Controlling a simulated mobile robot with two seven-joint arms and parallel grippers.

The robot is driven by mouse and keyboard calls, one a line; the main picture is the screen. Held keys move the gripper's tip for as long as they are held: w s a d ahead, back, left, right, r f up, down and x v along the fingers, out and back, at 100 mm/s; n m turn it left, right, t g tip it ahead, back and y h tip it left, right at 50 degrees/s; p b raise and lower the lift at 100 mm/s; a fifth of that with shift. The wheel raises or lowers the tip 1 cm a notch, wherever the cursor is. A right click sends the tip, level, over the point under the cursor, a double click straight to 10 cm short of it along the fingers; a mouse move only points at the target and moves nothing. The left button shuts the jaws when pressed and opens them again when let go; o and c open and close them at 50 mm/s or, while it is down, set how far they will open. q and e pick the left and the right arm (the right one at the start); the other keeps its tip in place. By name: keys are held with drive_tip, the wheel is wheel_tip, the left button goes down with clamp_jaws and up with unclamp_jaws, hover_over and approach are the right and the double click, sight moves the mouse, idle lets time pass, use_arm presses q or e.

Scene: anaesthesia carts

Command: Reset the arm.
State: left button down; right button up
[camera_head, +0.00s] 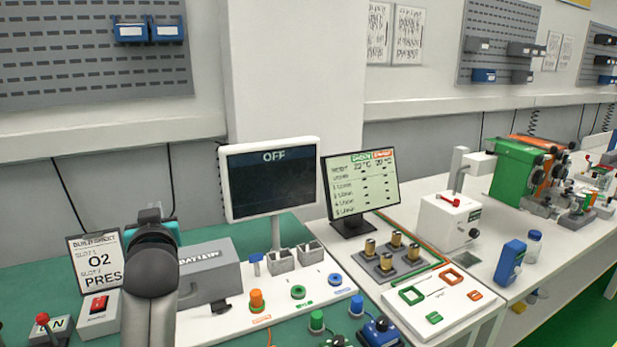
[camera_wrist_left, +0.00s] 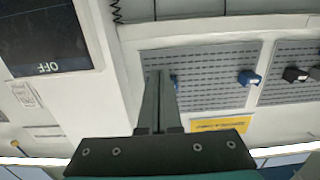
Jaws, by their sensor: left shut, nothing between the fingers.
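My left arm rises from the bottom left of the head view, and its dark grey and teal wrist end (camera_head: 152,235) stands above the bench. My left gripper (camera_wrist_left: 160,78) shows in the left wrist view with its two dark fingers together and nothing between them. That view is upside down and looks towards the wall, a screen marked OFF (camera_wrist_left: 40,35) and grey perforated panels (camera_wrist_left: 205,95). In the head view the wrist covers part of the grey box (camera_head: 210,270) behind it. My right gripper is in neither view.
A build sheet stand (camera_head: 95,262) and a red-switch box (camera_head: 98,312) are left of my arm. The OFF monitor (camera_head: 270,180), a white board (camera_head: 325,272) with coloured knobs, and a smaller display (camera_head: 360,187) stand to the right. Bare green bench shows at the left (camera_head: 35,275).

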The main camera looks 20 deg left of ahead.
use_arm(q)
drive_tip(key=s+d+f+m+g+h, duration=0.2)
drive_tip(key=s+d+f+h, duration=0.1)
drive_tip(key=s+d+f, duration=0.3)
drive_tip(key=s+d+f+m+g+h, duration=0.2)
drive_tip(key=s+d+f, duration=0.4)
drive_tip(key=f, duration=0.5)
drive_tip(key=s+d+f+m+g+h, duration=0.3)
drive_tip(key=s+d+f, duration=0.3)
drive_tip(key=d+f, duration=0.2)
drive_tip(key=shift+s+d+f+m+h, duration=0.4)
drive_tip(key=shift+d+m+h, duration=0.15)
drive_tip(key=shift+m+h, duration=0.2)
drive_tip(key=s+d+f+m+g+h, duration=0.25)
drive_tip(key=s+d, duration=0.25)
drive_tip(key=s, duration=0.4)
wheel_tip(320, 180, down, 24)
drive_tip(key=s+g, duration=0.2)
drive_tip(key=s, duration=0.1)
drive_tip(key=s+a+f, duration=0.2)
drive_tip(key=s+f, duration=1.1)
drive_tip(key=s, duration=0.1)
drive_tip(key=shift+s+a+g+y+b, duration=0.15)
drive_tip(key=shift+a+g+y+b, duration=0.05)
drive_tip(key=shift+g+y+b, duration=0.25)
